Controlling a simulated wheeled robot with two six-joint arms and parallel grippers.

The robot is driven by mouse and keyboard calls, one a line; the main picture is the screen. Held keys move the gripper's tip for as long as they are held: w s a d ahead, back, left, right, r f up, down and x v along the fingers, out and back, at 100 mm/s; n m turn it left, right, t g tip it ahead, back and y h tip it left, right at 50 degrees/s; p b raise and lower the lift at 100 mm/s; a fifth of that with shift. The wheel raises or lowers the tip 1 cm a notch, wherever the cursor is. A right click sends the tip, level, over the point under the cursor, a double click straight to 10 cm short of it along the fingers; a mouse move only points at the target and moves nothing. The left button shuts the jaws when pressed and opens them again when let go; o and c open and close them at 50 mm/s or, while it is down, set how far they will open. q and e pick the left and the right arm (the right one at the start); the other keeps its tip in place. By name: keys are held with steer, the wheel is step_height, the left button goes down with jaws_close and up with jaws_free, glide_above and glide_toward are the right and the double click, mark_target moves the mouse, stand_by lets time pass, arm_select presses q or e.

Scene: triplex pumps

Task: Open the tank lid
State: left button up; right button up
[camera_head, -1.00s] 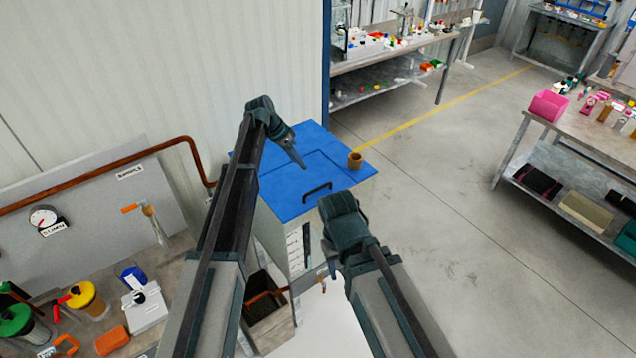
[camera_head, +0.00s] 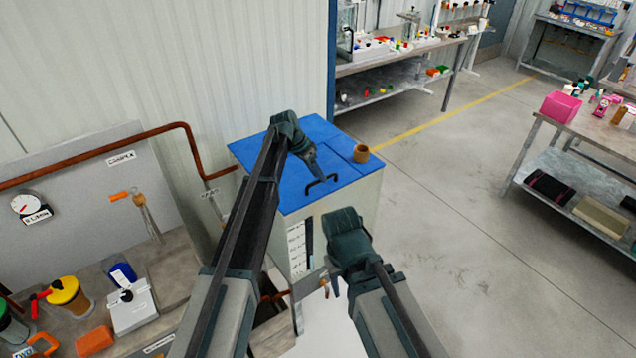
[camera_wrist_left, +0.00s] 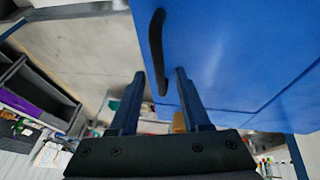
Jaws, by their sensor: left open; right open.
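The tank (camera_head: 352,205) is a pale box with a blue top. Its blue lid (camera_head: 335,168) lies flat and closed, with a black bar handle (camera_head: 322,185) near the front edge. My left gripper (camera_head: 320,176) is over the lid, close to the handle. In the left wrist view the left gripper's two fingers (camera_wrist_left: 160,95) are apart and empty, and the black handle (camera_wrist_left: 157,50) stands just beyond the fingertips, roughly between them. Contact cannot be told. My right gripper (camera_head: 332,280) is low in front of the tank, its fingers partly hidden by its own wrist.
A small brown cup (camera_head: 361,153) stands on the tank top's right side. A copper pipe (camera_head: 190,140) runs along the wall at left. A bench with jars (camera_head: 65,292) is at lower left. The floor (camera_head: 450,220) to the right is clear.

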arm_select(q)
steer(key=shift+d+f, duration=0.1)
steer(key=shift+f, duration=0.1)
jaws_close()
stand_by(1.4)
